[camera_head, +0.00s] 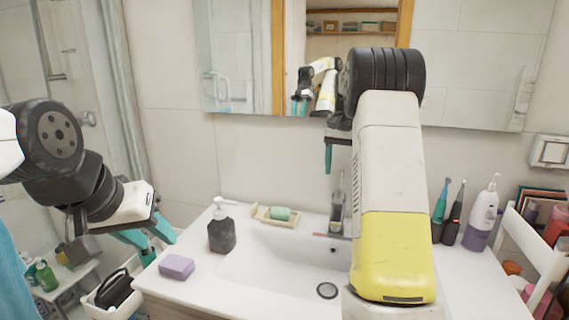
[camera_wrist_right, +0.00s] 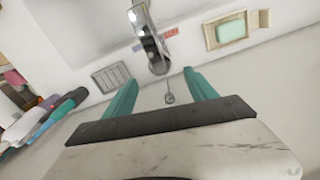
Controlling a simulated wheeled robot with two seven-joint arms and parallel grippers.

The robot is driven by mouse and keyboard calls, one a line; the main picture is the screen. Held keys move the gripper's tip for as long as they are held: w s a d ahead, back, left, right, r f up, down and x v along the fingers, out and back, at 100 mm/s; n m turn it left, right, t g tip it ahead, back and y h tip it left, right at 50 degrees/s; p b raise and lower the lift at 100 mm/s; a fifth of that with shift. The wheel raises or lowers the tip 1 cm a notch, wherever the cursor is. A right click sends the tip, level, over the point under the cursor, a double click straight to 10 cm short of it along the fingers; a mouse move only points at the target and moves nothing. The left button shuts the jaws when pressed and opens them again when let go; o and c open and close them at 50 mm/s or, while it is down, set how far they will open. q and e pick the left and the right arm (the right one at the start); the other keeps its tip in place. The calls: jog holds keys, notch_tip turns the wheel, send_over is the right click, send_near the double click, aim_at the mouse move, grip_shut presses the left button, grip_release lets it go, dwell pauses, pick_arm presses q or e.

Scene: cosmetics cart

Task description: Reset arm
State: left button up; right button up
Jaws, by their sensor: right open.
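My right arm reaches up and forward over the white sink (camera_head: 282,262), across the middle of the head view. Only a teal fingertip of my right gripper (camera_head: 328,158) shows there, in front of the wall below the mirror. In the right wrist view my right gripper (camera_wrist_right: 162,88) has its two teal fingers wide apart with nothing between them. The tap (camera_wrist_right: 150,38) is beyond the fingers. My left gripper (camera_head: 156,244) is at the left, beside the counter's left edge. Its teal fingers are apart and I see nothing held.
A dark soap bottle (camera_head: 221,228), a purple sponge (camera_head: 177,266) and a green soap (camera_head: 280,213) on a dish stand around the basin. Toothbrushes and a purple-white bottle (camera_head: 482,215) stand at the right. The mirror (camera_head: 470,70) hangs behind my right arm. A white rack (camera_head: 535,250) is far right.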

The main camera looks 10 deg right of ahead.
jog(key=s+a+r+n+t+y, duration=0.1)
jog(key=s+a+r+n+t, duration=0.1)
jog(key=s+a+r, duration=0.45)
jog(key=s+a+r+n+t+y, duration=0.15)
jog(key=s+a, duration=0.25)
jog(key=s, duration=0.5)
jog(key=s+a+f+n+t, duration=0.1)
jog(key=s+a+f+n, duration=0.1)
jog(key=s, duration=0.6)
jog(key=s+a+f+n+t, duration=0.1)
jog(key=s+a+f+n, duration=0.1)
jog(key=s+a, duration=0.3)
jog(key=s, duration=0.3)
jog(key=shift+t, duration=0.35)
